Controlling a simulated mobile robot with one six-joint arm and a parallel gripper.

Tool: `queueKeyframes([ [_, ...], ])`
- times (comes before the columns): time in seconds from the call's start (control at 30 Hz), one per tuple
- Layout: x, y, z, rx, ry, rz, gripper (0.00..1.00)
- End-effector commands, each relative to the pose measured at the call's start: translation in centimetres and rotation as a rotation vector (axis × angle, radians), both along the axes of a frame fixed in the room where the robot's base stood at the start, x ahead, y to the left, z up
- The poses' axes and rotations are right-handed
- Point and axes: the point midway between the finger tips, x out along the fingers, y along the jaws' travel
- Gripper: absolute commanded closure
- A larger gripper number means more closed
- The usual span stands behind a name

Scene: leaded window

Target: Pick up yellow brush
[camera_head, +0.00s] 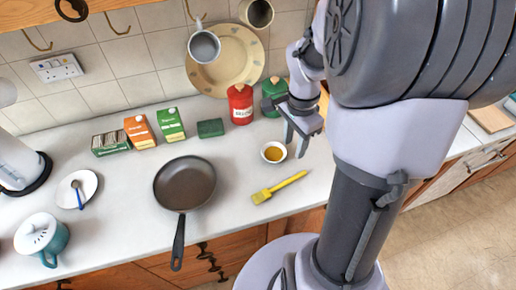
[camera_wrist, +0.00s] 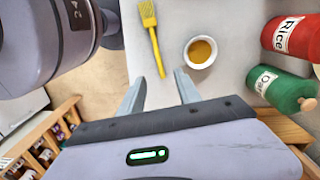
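The yellow brush (camera_head: 279,188) lies flat on the white counter, near its front edge, with its bristle end to the left. In the wrist view the brush (camera_wrist: 153,40) is upper left of centre, with its handle end toward my gripper. My gripper (camera_head: 301,136) is above the counter, behind the brush and by the small bowl. In the wrist view my gripper's two fingers (camera_wrist: 159,92) are spread apart with nothing between them. The brush is apart from the fingers and fully visible.
A small white bowl of yellow-brown contents (camera_head: 273,152) stands just behind the brush. A dark frying pan (camera_head: 185,184) is to its left. A red canister (camera_head: 240,104) and a green canister (camera_head: 274,95) stand near the wall. The counter right around the brush is clear.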

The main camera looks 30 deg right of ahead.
Motion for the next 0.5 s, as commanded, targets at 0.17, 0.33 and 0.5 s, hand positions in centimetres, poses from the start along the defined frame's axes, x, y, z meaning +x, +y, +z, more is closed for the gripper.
queueKeyframes([
  [0.17,-0.1,0.1,-6.0,0.003,0.004,0.002,0.6],
  [0.33,-0.1,0.1,-10.2,0.002,0.003,0.003,0.6],
  [0.5,-0.2,0.0,-12.1,0.002,0.001,0.002,0.6],
])
